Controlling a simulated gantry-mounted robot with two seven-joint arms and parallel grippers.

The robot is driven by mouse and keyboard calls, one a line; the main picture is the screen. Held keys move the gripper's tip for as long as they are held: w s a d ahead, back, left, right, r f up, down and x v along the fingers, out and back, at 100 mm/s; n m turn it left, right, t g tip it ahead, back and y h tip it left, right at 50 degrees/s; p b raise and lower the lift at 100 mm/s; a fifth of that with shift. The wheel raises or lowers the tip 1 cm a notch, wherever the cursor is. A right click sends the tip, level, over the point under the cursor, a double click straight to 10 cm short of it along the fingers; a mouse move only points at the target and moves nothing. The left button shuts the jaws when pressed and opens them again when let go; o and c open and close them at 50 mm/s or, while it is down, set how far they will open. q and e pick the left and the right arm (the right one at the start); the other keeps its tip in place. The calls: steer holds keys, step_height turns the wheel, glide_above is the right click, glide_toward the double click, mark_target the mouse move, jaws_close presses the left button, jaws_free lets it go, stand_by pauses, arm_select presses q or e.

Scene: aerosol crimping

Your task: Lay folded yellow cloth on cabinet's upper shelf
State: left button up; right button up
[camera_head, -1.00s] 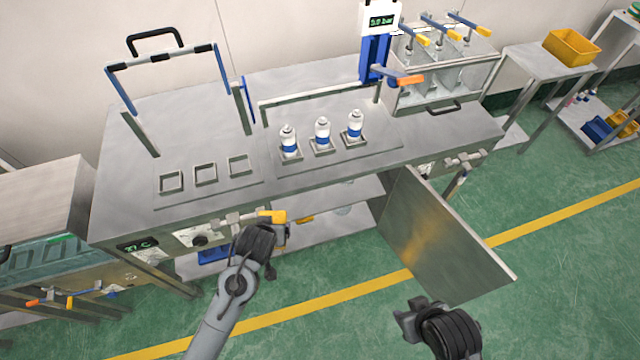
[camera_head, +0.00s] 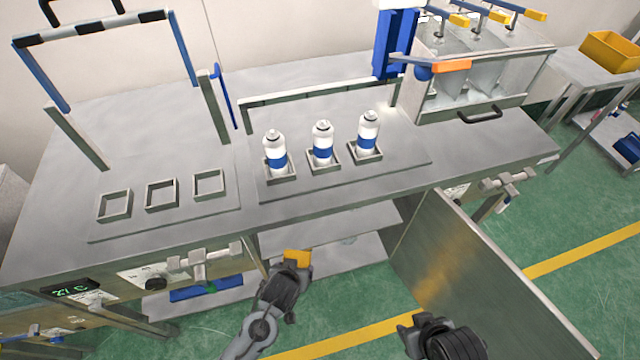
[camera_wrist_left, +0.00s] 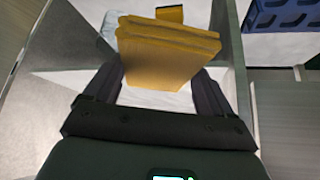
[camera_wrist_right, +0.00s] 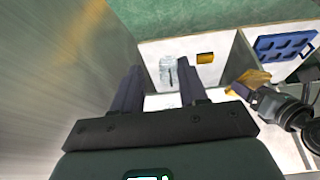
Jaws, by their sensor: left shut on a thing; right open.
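The folded yellow cloth (camera_wrist_left: 165,55) is a stack of thick layers between the fingers of my left gripper (camera_wrist_left: 160,90), shut on it. In the head view the cloth (camera_head: 297,257) is small and sits at the tip of my left gripper, in front of the cabinet's opening. The upper shelf (camera_head: 340,223) lies under the worktop; whether the cloth touches it I cannot tell. The cabinet door (camera_head: 470,270) stands open. My right gripper (camera_head: 405,328) is open and empty beside the door; its parted fingers show in the right wrist view (camera_wrist_right: 160,88).
A clear item (camera_wrist_right: 168,70) and a yellow item (camera_wrist_right: 205,58) lie inside the cabinet. A blue holder (camera_wrist_right: 285,45) is beside the cabinet compartment. White and blue cans (camera_head: 322,145) stand on the worktop above. The door bounds the opening on the right.

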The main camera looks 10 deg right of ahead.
arm_select(q)
steer(key=shift+w+f, duration=0.1)
steer(key=shift+f, duration=0.2)
steer(key=shift+w+d+f+b, duration=0.1)
steer(key=shift+w+d+b, duration=0.05)
steer(key=shift+w+b, duration=0.35)
steer(key=shift+w+d+f+b, duration=0.15)
steer(key=shift+w+b, duration=0.2)
steer(key=shift+w, duration=0.25)
steer(key=b, duration=0.5)
glide_toward(304, 224)
steer(key=x, duration=0.3)
steer(key=shift+w+f, duration=0.15)
steer(key=shift+f, duration=0.2)
steer(key=w+b, duration=0.2)
steer(key=w, duration=0.1)
steer(key=shift+w+d+f, duration=0.25)
steer(key=shift+d, duration=0.15)
steer(key=shift+f+b, duration=0.4)
steer(key=shift+f, duration=0.1)
steer(key=shift+s, duration=0.25)
steer(key=shift+w, duration=0.1)
arm_select(e)
step_height(304, 224, down, 10)
steer(key=s, duration=0.1)
steer(key=shift+s+f, duration=0.2)
steer(key=shift+s, duration=0.05)
